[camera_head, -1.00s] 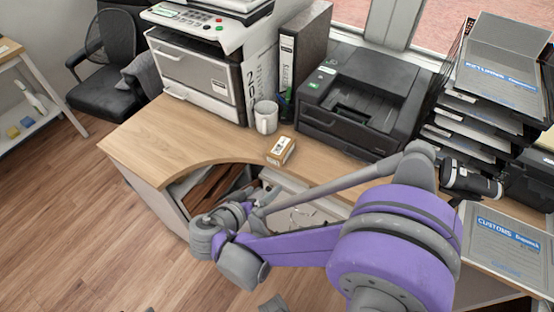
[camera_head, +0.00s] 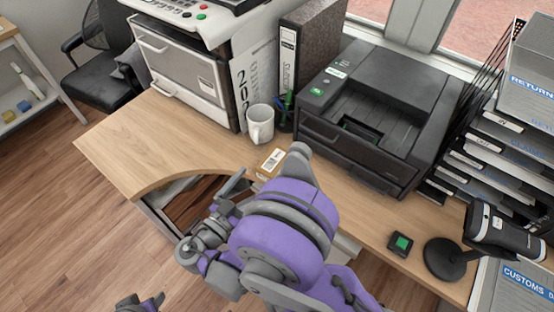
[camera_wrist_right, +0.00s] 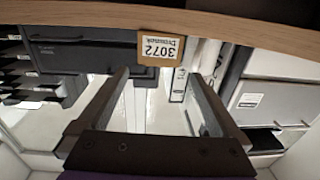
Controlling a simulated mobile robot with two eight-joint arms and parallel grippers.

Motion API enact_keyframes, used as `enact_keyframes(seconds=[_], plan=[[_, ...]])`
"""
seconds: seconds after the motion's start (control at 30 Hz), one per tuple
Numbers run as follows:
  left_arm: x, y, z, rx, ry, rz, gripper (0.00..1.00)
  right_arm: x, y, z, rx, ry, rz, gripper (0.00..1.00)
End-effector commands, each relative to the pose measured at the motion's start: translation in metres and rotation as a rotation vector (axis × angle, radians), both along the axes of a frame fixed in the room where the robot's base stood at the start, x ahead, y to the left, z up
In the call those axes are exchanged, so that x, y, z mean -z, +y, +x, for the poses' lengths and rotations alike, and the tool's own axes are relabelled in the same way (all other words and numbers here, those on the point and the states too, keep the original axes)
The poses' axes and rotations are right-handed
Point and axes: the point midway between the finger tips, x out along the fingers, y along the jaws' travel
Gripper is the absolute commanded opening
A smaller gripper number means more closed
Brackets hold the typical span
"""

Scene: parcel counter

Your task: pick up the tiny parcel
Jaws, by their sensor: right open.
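The tiny parcel (camera_head: 270,162), a small brown box with a white label, sits on the wooden counter in front of the white mug. My purple right arm covers part of it in the head view. In the right wrist view the parcel (camera_wrist_right: 160,50) shows upside down at the top, its label reading 3072. My right gripper (camera_head: 236,190) is at the counter's curved front edge, left of and nearer than the parcel. In the wrist view its open fingers (camera_wrist_right: 156,80) point toward the parcel, with nothing between them. Part of my left gripper (camera_head: 140,303) shows at the bottom edge; its jaws are unclear.
The mug (camera_head: 260,124) and a pen holder (camera_head: 285,112) stand behind the parcel. A black printer (camera_head: 375,110) stands to the right, a scanner on a stand (camera_head: 490,235) farther right. The counter (camera_head: 150,135) is clear at left.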

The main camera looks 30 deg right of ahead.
Motion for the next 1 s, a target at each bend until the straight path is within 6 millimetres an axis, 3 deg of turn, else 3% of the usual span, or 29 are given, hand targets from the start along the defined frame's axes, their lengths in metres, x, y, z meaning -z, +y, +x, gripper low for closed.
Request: enact_keyframes(seconds=[0.2, 0.43, 0.7, 1.0], plan=[[0.001, 0.000, 0.000, 0.000, 0.000, 0.000, 0.50, 0.000, -0.032, 0.015, 0.004, 0.001, 0.000, 1.00], [0.003, 0.000, 0.000, 0.000, 0.001, 0.000, 0.50, 0.002, -0.049, 0.022, 0.003, 0.001, 0.000, 1.00], [0.005, 0.000, 0.000, 0.000, 0.002, 0.000, 0.50, 0.006, -0.083, 0.037, 0.003, 0.001, 0.000, 1.00], [0.005, 0.000, 0.000, 0.000, 0.002, 0.000, 0.50, 0.006, -0.088, 0.040, 0.000, 0.002, 0.001, 1.00]])
